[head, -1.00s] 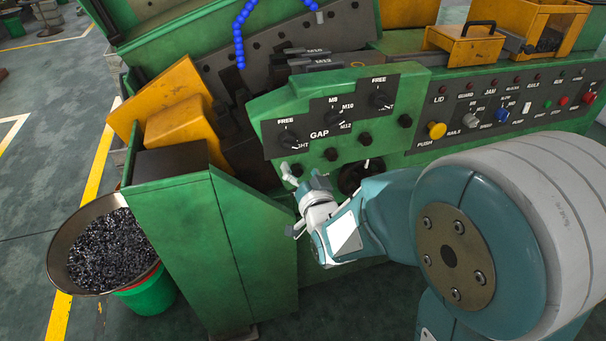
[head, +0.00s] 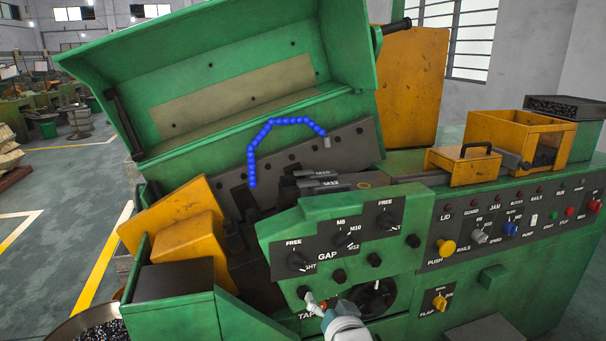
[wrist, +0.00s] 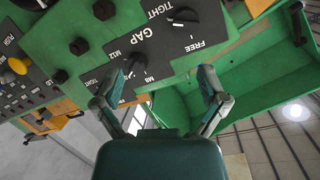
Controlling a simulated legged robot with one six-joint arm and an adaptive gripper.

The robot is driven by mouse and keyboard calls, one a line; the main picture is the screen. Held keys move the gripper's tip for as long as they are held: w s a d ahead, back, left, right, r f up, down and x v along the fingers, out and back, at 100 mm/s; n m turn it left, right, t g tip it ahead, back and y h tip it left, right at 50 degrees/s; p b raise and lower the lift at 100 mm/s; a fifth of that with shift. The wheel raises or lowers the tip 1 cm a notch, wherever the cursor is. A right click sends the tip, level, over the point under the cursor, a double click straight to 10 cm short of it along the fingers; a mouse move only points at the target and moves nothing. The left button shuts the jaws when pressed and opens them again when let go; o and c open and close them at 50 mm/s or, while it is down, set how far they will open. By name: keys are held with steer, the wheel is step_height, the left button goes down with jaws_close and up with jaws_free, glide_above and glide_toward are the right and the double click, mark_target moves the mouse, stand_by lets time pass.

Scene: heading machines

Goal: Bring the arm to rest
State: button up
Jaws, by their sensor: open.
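My gripper (head: 319,307) shows at the bottom of the head view, low in front of the green heading machine (head: 505,255). In the wrist view my gripper (wrist: 167,84) has its two fingers spread apart with nothing between them. Beyond the fingers is the dark GAP panel (wrist: 150,42) with its black knobs, seen upside down. In the head view the GAP panel (head: 325,255) is just above my gripper. I cannot tell how far the fingertips are from the machine's face. Most of my arm is below the head view's edge.
The machine's large green lid (head: 230,75) stands open at the back. Yellow blocks (head: 185,240) stick up on the left. A control panel with a yellow push knob (head: 446,248) is on the right. A bowl of dark parts (head: 95,333) is at lower left. Open floor (head: 60,190) lies left.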

steer(key=s+d+r+n+g+h, duration=0.1)
steer(key=s+d+g, duration=0.3)
steer(key=s, duration=0.6)
steer(key=s+d+r+n+g+h, duration=0.1)
steer(key=s+d+g, duration=0.4)
steer(key=s, duration=0.6)
steer(key=shift+s+d+r+h, duration=0.3)
steer(key=shift+d+r+h, duration=0.3)
steer(key=shift+d+h, duration=0.15)
